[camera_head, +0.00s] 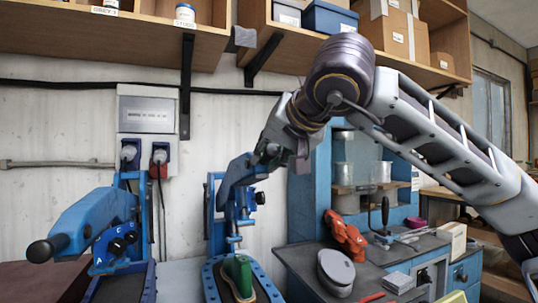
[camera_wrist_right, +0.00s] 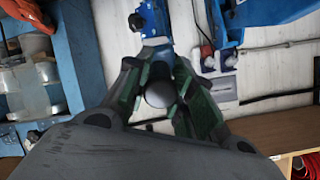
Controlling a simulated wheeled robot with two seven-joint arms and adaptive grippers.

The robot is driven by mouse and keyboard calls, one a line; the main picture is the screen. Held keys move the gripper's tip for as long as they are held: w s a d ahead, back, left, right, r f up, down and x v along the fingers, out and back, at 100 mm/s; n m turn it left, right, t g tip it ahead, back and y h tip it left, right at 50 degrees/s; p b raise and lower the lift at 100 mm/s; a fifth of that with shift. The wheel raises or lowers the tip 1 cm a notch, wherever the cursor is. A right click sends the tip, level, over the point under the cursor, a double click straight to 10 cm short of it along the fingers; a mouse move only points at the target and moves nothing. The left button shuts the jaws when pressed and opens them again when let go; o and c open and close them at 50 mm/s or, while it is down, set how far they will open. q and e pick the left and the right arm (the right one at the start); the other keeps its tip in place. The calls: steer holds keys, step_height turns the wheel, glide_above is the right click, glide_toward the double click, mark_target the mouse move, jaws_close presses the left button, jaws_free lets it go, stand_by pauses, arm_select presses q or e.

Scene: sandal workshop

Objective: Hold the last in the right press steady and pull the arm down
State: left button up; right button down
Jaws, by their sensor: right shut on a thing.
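The right press (camera_head: 209,195) is a blue frame against the wall. Its blue arm (camera_head: 238,176) tilts up to the right, toward my right gripper (camera_head: 275,153). In the wrist view my right gripper (camera_wrist_right: 160,92) has its green-padded fingers shut on the round grey end of the arm's handle (camera_wrist_right: 160,93), with the blue arm (camera_wrist_right: 155,20) beyond. A green last (camera_head: 238,272) sits on the base of the right press, below its spindle. No gripper touches the last. My left gripper is not in view.
A second blue press (camera_head: 90,220) with a black-knobbed arm stands to the left. To the right is a grey bench (camera_head: 300,258) with an orange tool (camera_head: 345,235), a grey oval piece (camera_head: 336,268) and small boxes. Wooden shelves (camera_head: 130,35) hang above.

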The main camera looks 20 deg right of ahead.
steer(key=c, duration=1.3)
jaws_free()
steer(key=shift+o, duration=0.2)
steer(key=shift+s, duration=0.1)
steer(key=v, duration=1.2)
steer(key=shift+d+f, duration=0.1)
